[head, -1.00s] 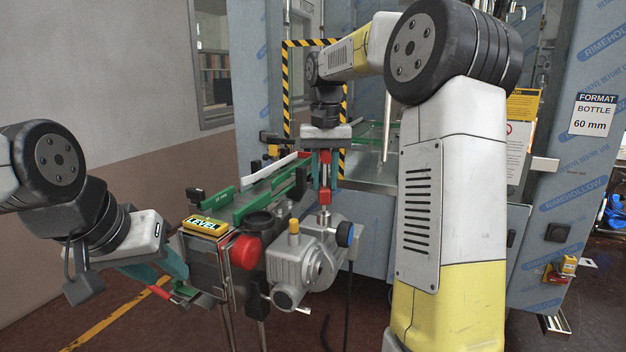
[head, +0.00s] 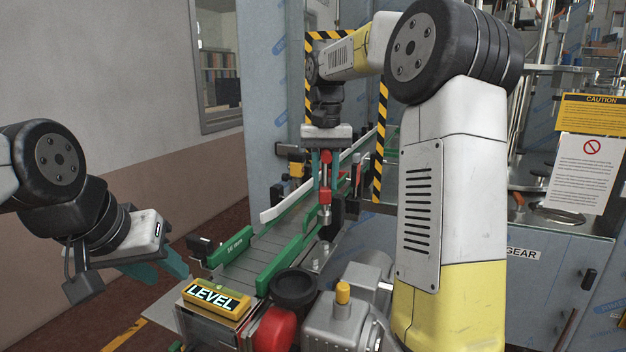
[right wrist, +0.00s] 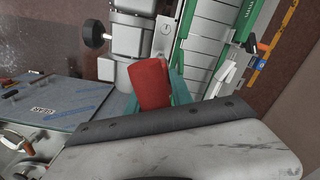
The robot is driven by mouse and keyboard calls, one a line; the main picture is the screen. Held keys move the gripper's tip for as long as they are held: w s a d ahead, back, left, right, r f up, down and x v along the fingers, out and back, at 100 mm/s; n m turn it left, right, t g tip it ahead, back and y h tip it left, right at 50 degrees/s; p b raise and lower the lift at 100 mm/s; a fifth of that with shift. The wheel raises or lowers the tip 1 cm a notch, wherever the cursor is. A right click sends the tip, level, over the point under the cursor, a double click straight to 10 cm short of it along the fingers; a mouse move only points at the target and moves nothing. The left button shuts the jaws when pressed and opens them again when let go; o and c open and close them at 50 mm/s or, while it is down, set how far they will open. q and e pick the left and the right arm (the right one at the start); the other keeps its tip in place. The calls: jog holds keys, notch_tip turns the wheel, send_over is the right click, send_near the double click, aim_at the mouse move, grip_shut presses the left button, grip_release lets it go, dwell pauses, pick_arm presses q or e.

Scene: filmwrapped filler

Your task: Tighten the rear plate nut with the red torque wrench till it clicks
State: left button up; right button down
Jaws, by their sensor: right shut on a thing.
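My right gripper (head: 325,160) is shut on the red torque wrench (head: 325,195), which hangs upright with its metal lower end down. The wrench is above the right side of the conveyor, behind the grey motor housing. Its red handle also shows large in the right wrist view (right wrist: 150,85), between teal fingers. I cannot make out the rear plate nut, nor whether the wrench touches it. My left gripper (head: 160,270) is open and empty, its teal fingers apart, left of the conveyor's near end.
The conveyor (head: 245,262) has green side rails. A striped frame (head: 380,150) and grey cabinet stand behind. Floor at left is clear.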

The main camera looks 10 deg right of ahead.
aim_at(324, 213)
jog(key=shift+f, duration=2.55)
jog(key=shift+f, duration=0.3)
jog(key=shift+f, duration=0.75)
jog(key=shift+a+m, duration=0.1)
jog(key=shift+m, duration=1.6)
